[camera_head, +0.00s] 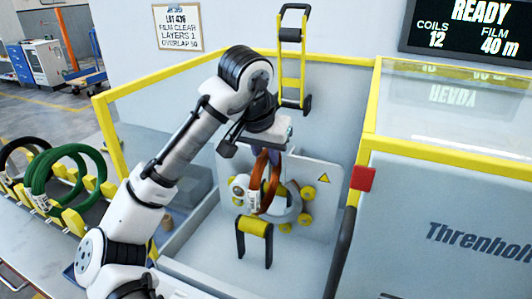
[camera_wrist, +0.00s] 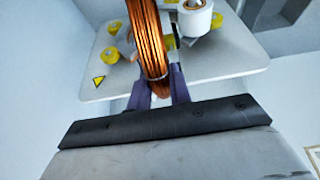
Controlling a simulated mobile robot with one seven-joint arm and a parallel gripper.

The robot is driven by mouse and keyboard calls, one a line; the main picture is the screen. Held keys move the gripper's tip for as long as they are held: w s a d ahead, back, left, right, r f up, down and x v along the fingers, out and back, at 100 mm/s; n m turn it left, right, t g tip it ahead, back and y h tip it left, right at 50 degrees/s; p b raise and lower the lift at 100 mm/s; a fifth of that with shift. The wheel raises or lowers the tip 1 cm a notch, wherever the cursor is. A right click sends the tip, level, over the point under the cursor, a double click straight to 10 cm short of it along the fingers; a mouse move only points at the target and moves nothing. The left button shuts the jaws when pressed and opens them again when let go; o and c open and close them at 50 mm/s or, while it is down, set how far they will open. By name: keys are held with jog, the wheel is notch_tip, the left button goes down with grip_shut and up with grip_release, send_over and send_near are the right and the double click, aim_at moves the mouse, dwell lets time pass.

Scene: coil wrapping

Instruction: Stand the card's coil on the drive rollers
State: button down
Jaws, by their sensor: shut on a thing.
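My gripper (camera_head: 268,154) is shut on a copper-coloured coil (camera_head: 262,190) and holds it hanging upright inside the machine enclosure. In the wrist view, the purple fingers of my gripper (camera_wrist: 160,92) grip the lower part of the coil (camera_wrist: 149,40). Yellow rollers (camera_head: 308,192) sit on a white plate (camera_head: 322,190) behind the coil, around a grey ring (camera_head: 293,207). Another yellow roller (camera_head: 255,226) on a black bracket stands in front, below the coil. Whether the coil touches any roller is unclear. The card (camera_head: 177,26) hangs on the back wall and reads film clear, layers 1.
Yellow rails (camera_head: 366,125) frame the enclosure, with a red box (camera_head: 363,179) on the right post. A green coil (camera_head: 70,185) and a black coil (camera_head: 18,160) stand in a yellow-pegged rack at left. A white film roll (camera_wrist: 196,18) is close to the held coil.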

jog(key=shift+f+b, duration=0.4)
jog(key=shift+f, duration=0.4)
jog(key=c, duration=1.2)
grip_release()
jog(key=shift+f, duration=0.1)
